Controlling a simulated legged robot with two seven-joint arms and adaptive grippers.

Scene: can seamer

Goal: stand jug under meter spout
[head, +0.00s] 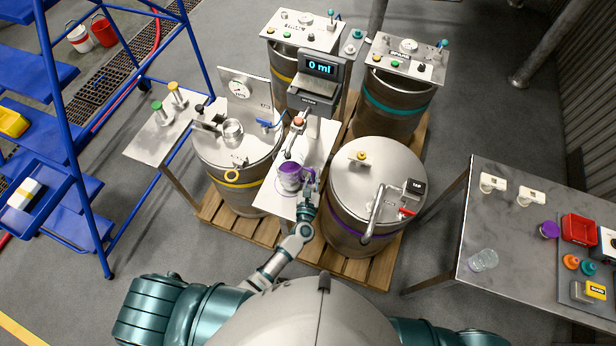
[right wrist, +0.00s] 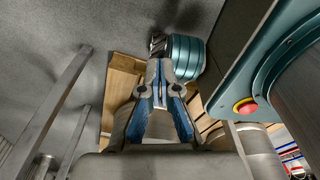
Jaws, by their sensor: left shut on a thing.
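The jug (head: 289,178), clear with a purple band, is on or just above the pale plate (head: 283,205) between the front drums. The meter (head: 320,67) reads 0 ml on its display. Its spout (head: 290,152) hangs above the plate, close over the jug; I cannot tell whether it lines up with the jug's mouth. My left gripper (head: 307,188) is shut on the jug's right side, and its fingers partly hide it. My right gripper (right wrist: 158,82) shows only in the right wrist view, with its fingertips together and nothing visible between them.
A purple-banded drum (head: 378,188) with a bent tap stands close right of the left gripper. A yellow-banded drum (head: 238,150) stands left. Both are on a wooden pallet (head: 372,272). A side table (head: 475,215) at right holds a clear bottle (head: 483,260) and small parts.

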